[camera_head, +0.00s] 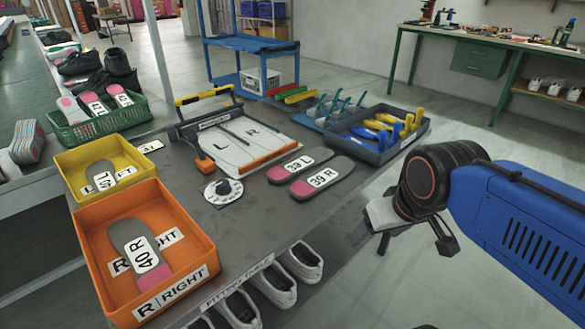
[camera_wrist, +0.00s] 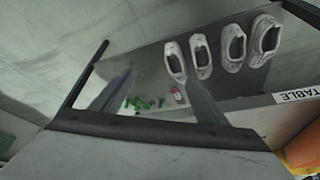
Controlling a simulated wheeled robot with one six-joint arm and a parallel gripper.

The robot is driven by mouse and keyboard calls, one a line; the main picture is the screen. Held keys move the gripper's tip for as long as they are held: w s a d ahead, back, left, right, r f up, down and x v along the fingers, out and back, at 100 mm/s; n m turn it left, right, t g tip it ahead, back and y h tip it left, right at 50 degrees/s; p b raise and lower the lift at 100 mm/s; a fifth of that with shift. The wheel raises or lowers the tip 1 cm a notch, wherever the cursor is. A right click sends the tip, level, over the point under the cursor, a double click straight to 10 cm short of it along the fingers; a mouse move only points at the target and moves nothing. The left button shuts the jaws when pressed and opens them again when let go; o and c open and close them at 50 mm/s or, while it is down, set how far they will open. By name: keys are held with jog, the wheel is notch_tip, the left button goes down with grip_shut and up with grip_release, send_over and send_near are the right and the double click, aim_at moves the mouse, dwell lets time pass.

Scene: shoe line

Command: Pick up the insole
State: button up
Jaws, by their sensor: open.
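Two grey insoles with pink heels lie side by side on the grey table, the insole labelled 39 L (camera_head: 299,165) and the insole labelled 39 R (camera_head: 323,178). An insole labelled 40 R (camera_head: 127,240) lies in the orange RIGHT bin (camera_head: 196,243). An insole labelled 40 L (camera_head: 99,174) lies in the yellow bin (camera_head: 71,158). My gripper (camera_head: 405,243) is open and empty, to the right of the table's front edge and apart from the insoles. In the wrist view the open gripper (camera_wrist: 160,88) has no insole between its fingers.
White shoes (camera_head: 273,287) stand on a shelf below the tabletop; they also show in the wrist view (camera_wrist: 235,45). A green basket (camera_head: 100,122) stands at left.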

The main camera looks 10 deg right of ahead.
jog(key=shift+o, duration=0.5)
notch_tip(320, 180, up, 20)
jog(key=m+g, duration=0.5)
jog(key=m, duration=0.7)
send_over(293, 168)
notch_tip(293, 168, down, 18)
jog(key=shift+r, duration=0.2)
jog(key=c, duration=1.1)
